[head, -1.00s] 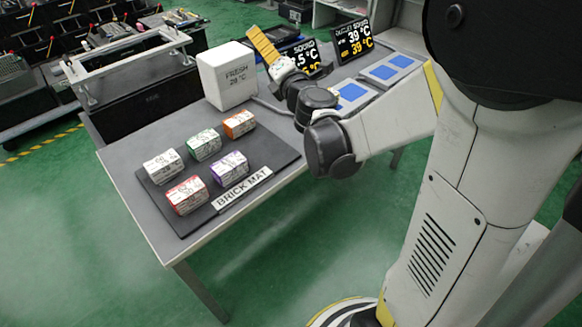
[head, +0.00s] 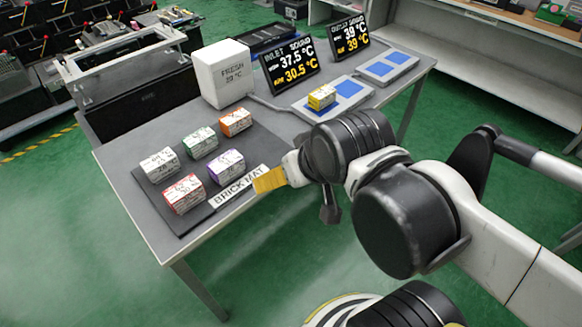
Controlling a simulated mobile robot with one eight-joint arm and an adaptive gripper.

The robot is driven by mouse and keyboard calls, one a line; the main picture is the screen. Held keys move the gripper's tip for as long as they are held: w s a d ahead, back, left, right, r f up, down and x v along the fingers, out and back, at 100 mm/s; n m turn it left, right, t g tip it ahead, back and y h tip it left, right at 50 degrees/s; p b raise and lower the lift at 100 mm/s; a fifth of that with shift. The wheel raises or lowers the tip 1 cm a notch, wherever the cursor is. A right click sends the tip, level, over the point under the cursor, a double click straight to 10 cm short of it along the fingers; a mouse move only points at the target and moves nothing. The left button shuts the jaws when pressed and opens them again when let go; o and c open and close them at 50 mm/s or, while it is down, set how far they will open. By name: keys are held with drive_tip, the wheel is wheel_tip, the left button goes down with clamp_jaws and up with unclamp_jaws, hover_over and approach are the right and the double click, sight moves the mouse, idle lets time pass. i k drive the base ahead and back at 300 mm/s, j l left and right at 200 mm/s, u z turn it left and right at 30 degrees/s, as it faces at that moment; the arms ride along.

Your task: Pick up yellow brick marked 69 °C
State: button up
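A yellow brick (head: 322,97) with a pale printed face sits on the left flat plate with blue pads (head: 304,113); its marking is too small to read. My gripper (head: 262,182) has yellow fingers and hangs near the label end of the brick mat, to the lower left of the yellow brick and apart from it. I see nothing between the fingers, but their gap cannot be made out from this angle.
The dark brick mat (head: 228,212) holds white (head: 160,165), green (head: 201,142), orange (head: 236,122), red (head: 184,193) and purple (head: 226,167) bricks. A white "FRESH" block (head: 226,74) and two displays (head: 289,63) (head: 350,37) stand behind. A second blue-padded plate (head: 387,66) lies right.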

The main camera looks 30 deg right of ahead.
sight(321, 98)
drive_tip(key=l, duration=2.85)
drive_tip(key=i+u, duration=0.05)
